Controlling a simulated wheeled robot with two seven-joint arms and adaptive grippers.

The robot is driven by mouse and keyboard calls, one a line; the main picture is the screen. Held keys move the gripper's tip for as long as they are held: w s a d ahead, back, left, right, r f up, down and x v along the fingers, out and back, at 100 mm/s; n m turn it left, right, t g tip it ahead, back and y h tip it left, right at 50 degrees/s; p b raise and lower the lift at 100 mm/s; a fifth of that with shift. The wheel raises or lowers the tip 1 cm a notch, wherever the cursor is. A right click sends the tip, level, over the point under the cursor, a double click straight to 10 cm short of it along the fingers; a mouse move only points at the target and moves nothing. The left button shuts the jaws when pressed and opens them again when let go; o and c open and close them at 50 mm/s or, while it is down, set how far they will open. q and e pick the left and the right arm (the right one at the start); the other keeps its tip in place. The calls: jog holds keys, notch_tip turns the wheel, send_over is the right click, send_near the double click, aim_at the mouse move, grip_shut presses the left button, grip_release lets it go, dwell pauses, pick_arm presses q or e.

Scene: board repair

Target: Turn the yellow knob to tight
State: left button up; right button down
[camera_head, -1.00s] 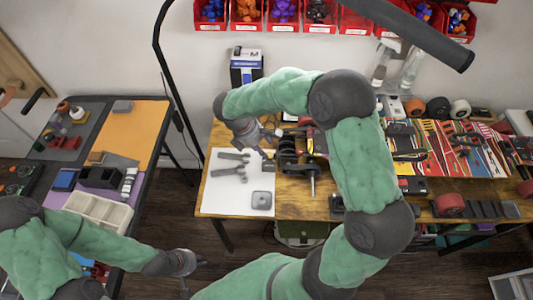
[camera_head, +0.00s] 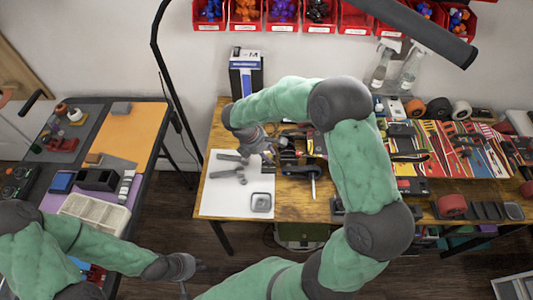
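I cannot make out the yellow knob; my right gripper and the dark parts around it may hide it. My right gripper (camera_head: 268,160) points down at the right edge of the white sheet (camera_head: 225,208), beside a dark device (camera_head: 288,157) on the wooden bench. Its fingers are too small and dark to tell whether they are open or touching anything. My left gripper (camera_head: 194,280) hangs over the floor between the two tables, with its fingers spread apart and nothing seen between them.
Grey bracket-like parts (camera_head: 229,174) and a grey square part (camera_head: 261,202) lie on the white sheet. Tools and tape rolls (camera_head: 437,107) crowd the right. Red bins (camera_head: 285,15) line the wall.

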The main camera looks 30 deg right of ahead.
jog(key=shift+s+n, duration=0.2)
jog(key=shift+n, duration=0.1)
jog(key=shift+s+n+t+p, duration=0.1)
jog(key=shift+n+t+p, duration=0.3)
jog(key=shift+n+p, duration=0.5)
jog(key=n+t+p, duration=0.1)
jog(key=n, duration=0.1)
jog(key=shift+s+n, duration=0.1)
jog(key=shift+n, duration=0.3)
jog(key=n+t+p, duration=0.1)
jog(key=n, duration=0.2)
jog(key=shift+s, duration=0.15)
jog(key=shift+d+f+n+t+y, duration=0.1)
jog(key=shift+n+t+y, duration=0.35)
jog(key=shift+n, duration=0.85)
jog(key=c, duration=1)
grip_release()
